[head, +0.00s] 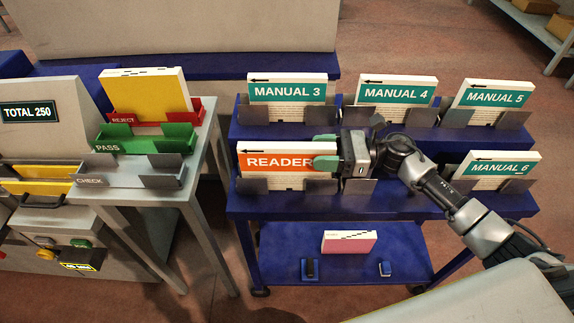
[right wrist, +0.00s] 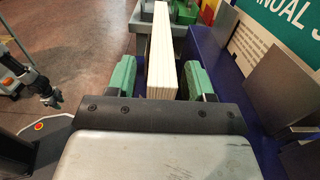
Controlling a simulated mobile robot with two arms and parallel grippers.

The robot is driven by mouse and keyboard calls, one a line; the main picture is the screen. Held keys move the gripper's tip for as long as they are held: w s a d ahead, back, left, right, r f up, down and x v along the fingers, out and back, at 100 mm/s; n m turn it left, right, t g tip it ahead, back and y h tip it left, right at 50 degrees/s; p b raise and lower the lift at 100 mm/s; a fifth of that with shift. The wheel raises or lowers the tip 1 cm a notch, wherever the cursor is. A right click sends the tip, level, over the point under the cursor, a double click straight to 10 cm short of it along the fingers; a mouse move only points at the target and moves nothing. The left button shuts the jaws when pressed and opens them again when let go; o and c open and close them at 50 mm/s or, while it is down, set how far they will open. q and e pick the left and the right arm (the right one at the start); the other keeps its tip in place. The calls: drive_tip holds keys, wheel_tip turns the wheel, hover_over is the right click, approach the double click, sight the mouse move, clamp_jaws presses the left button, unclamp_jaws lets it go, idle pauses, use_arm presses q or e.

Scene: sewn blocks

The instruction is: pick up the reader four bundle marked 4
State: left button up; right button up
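The reader bundle (head: 265,162) stands in a grey holder at the left of the rack's middle shelf. It has an orange READER label; its number is hidden behind my right gripper. My right gripper (head: 325,154) is at the bundle's right end, with green fingers. In the right wrist view my right gripper (right wrist: 160,80) is open, one finger on each side of the bundle's white page edges (right wrist: 162,50), with gaps visible between. An arm at the left of the right wrist view looks like my left one; its gripper (right wrist: 50,98) is too small to read.
Manual 3 (head: 287,90), Manual 4 (head: 396,90) and Manual 5 (head: 493,97) stand on the upper shelf, Manual 6 (head: 500,163) at right. Reject (head: 123,118), pass (head: 120,147) and check (head: 110,180) trays are on the left table.

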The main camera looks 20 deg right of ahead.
clamp_jaws()
drive_tip(key=shift+r, duration=0.2)
